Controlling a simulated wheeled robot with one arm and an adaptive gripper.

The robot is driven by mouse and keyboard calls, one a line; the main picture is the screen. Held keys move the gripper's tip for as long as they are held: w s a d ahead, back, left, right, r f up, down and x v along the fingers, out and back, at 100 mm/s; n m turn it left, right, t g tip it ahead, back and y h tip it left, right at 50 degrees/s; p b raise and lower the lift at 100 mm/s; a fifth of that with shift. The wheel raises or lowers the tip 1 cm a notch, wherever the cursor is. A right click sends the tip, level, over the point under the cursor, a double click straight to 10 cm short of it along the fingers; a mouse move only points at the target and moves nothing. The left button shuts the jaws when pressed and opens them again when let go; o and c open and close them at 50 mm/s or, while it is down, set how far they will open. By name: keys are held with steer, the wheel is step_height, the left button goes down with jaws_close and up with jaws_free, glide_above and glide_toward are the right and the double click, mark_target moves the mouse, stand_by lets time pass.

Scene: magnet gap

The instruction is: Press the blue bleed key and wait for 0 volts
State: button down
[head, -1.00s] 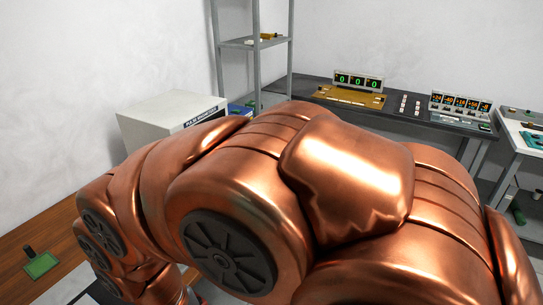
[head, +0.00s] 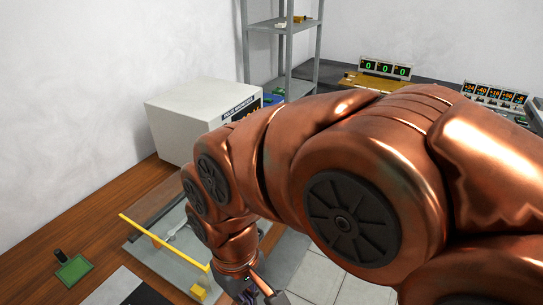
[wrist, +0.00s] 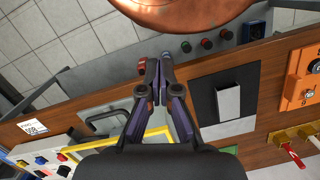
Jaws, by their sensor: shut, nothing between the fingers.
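My gripper (wrist: 158,68) is shut and empty in the wrist view, its dark and purple fingers together over a grey strip. At the fingertips a small blue-grey piece (wrist: 167,58) and a red piece show; I cannot tell whether the blue-grey one is the bleed key, or whether the fingers touch it. Red and green buttons (wrist: 207,44) line the strip to the right. In the head view my gripper (head: 258,296) is only partly in frame at the bottom. A three-digit display (head: 385,68) on the back bench shows green zeros; I cannot tell whether it reads volts.
A white cabinet (head: 188,118) stands on the wooden bench. A yellow bar (head: 160,240) crosses a clear-topped fixture beside my arm. In the wrist view, an orange panel (wrist: 300,78) and a dark plate with a pale block (wrist: 229,98) lie to the right.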

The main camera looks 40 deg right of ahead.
steer(key=w+r+t, duration=0.1)
steer(key=w, duration=0.4)
steer(key=w+r+y+p, duration=0.1)
steer(key=w, duration=0.4)
steer(key=w+m+t+y, duration=0.1)
steer(key=w, duration=0.4)
steer(key=shift+w+d+r+t, duration=0.15)
steer(key=shift+w+r+t, duration=0.15)
steer(key=shift+w+r, duration=0.1)
steer(key=shift+m+t+y, duration=0.6)
steer(key=shift+t, duration=0.2)
steer(key=w+d, duration=0.1)
steer(key=w, duration=0.1)
steer(key=w+d, duration=0.1)
steer(key=w, duration=0.1)
steer(key=w+d+r, duration=0.1)
steer(key=w, duration=0.2)
steer(key=shift+p, duration=0.4)
steer(key=w+d+r+m+t+p, duration=0.1)
steer(key=w+d+m+t, duration=0.2)
steer(key=w+d, duration=0.95)
steer(key=w+d+f+m+t+h, duration=0.1)
steer(key=d+m+h, duration=0.1)
steer(key=d, duration=1.2)
steer(key=d+f+m+t+h+p, duration=0.1)
steer(key=d+f+m+t+h, duration=0.1)
steer(key=d, duration=1.2)
steer(key=shift+w+d+m+t+h, duration=0.3)
steer(key=shift+w+d+m, duration=0.1)
steer(key=shift+m, duration=0.3)
